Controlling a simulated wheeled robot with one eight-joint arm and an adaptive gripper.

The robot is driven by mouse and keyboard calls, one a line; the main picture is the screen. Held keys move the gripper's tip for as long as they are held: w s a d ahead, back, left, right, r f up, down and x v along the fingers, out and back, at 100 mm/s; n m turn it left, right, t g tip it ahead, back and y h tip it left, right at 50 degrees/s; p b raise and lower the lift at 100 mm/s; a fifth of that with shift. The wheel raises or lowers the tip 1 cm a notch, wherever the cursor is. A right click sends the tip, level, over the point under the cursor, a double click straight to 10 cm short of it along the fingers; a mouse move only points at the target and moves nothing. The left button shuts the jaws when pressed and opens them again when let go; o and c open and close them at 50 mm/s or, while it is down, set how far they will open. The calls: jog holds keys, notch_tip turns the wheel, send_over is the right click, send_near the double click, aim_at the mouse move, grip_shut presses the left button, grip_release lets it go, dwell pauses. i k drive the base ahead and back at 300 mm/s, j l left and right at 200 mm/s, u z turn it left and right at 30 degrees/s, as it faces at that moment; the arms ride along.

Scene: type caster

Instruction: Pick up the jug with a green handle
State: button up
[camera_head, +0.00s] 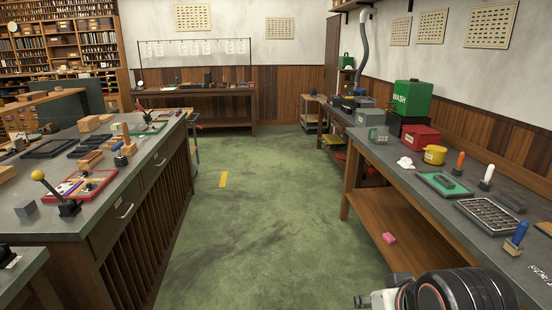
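A small grey-green jug (380,134) stands upright on the right-hand workbench, near its left edge. A handle shows on its left side and looks greenish, but it is too small to be sure of the colour. My arm shows at the bottom right as a thick black joint with an orange ring. A pale grey part at its left end, cut off by the lower edge, seems to be my gripper (372,300). It is far in front of the jug and well apart from it. Its fingers cannot be made out clearly.
Near the jug on the right bench (392,152) are a red box (421,138), a yellow pot (434,155), a white crumpled thing (405,163) and a green "WASH" can (412,98). A pink block (389,238) lies on the lower shelf.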

aim_at(381, 133)
jog(key=i+j, duration=0.1)
jog(key=i, duration=0.95)
jog(key=i+j+z, duration=0.1)
jog(key=i, duration=0.95)
